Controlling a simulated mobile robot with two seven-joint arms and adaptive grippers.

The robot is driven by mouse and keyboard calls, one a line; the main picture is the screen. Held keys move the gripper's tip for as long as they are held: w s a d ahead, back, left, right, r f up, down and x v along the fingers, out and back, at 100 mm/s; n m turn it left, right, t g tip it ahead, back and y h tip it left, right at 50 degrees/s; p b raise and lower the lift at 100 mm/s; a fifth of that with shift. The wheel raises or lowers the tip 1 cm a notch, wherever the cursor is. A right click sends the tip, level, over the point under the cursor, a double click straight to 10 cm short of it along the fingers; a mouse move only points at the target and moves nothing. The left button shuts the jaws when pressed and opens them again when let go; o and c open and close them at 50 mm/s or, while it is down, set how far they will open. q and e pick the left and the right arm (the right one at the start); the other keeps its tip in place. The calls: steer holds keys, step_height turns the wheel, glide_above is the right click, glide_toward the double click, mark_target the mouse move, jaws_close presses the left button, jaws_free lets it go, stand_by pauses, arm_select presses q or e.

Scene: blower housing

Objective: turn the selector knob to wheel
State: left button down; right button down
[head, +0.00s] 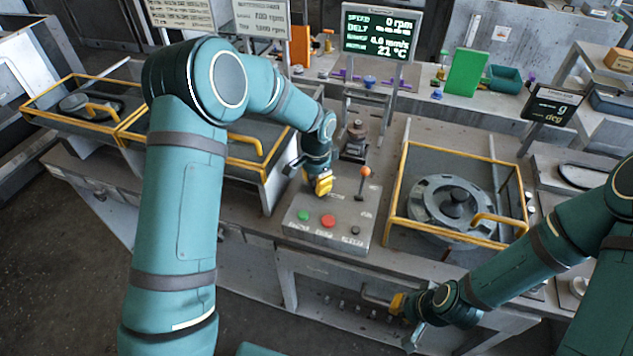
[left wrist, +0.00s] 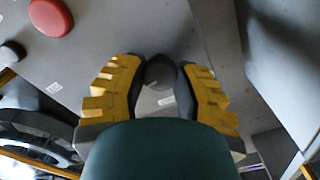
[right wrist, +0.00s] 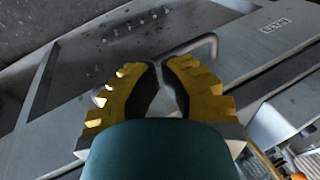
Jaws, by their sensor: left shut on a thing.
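The grey control panel (head: 290,232) stands at the middle of the bench. My left gripper (head: 322,188) is at its upper left part, pointing down. In the left wrist view its yellow fingers are shut on a dark round knob (left wrist: 160,73), apparently the selector knob. In the head view this knob is hidden by the gripper. A small white label (left wrist: 166,101) lies beside the knob; its words are too small to read. My right gripper (head: 396,303) is low in front of the bench, its fingertips (right wrist: 160,64) together and empty.
The panel also has a green button (head: 304,215), a red button (head: 328,221), a small black knob (head: 355,230) and an orange-topped lever (head: 365,172). A yellow-framed guard (head: 404,170) stands at right. A metal handle (head: 374,296) is beside my right gripper. A screen (head: 381,33) shows speed 0 rpm.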

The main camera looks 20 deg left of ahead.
arm_select(q)
steer(key=shift+m, duration=0.6)
steer(key=c, duration=0.6)
jaws_free()
step_height(320, 180, up, 12)
stand_by(0.5)
